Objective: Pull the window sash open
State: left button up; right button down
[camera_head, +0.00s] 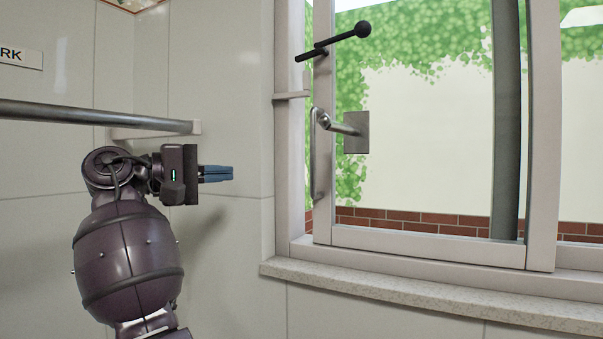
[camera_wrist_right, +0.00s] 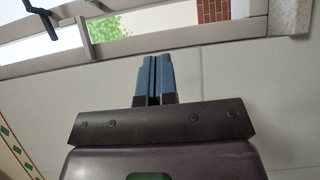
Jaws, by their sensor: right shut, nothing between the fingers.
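The window sash (camera_head: 430,246) is a white frame with clear glass, standing in the window frame (camera_head: 284,150) on the right of the head view. A vertical metal pull handle (camera_head: 313,155) is on the sash's left stile, with a lever and square plate (camera_head: 355,132) beside it. My right gripper (camera_head: 217,173) is shut and empty, left of the window and apart from the handle, its blue fingers pointing right. In the right wrist view its fingers (camera_wrist_right: 153,80) are together, with the lower window frame (camera_wrist_right: 150,44) beyond them. My left gripper is not in view.
A black ball-ended rod (camera_head: 340,40) sticks out at the upper left of the window. A grey horizontal rail (camera_head: 95,116) runs along the tiled wall above my right arm. A stone sill (camera_head: 430,297) juts out below the window. The space between gripper and handle looks clear.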

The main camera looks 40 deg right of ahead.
jog(key=s+d, duration=0.5)
jog(key=d, duration=0.7)
jog(key=shift+s+b, duration=0.15)
jog(key=shift+b, duration=0.25)
jog(key=shift+d, duration=0.1)
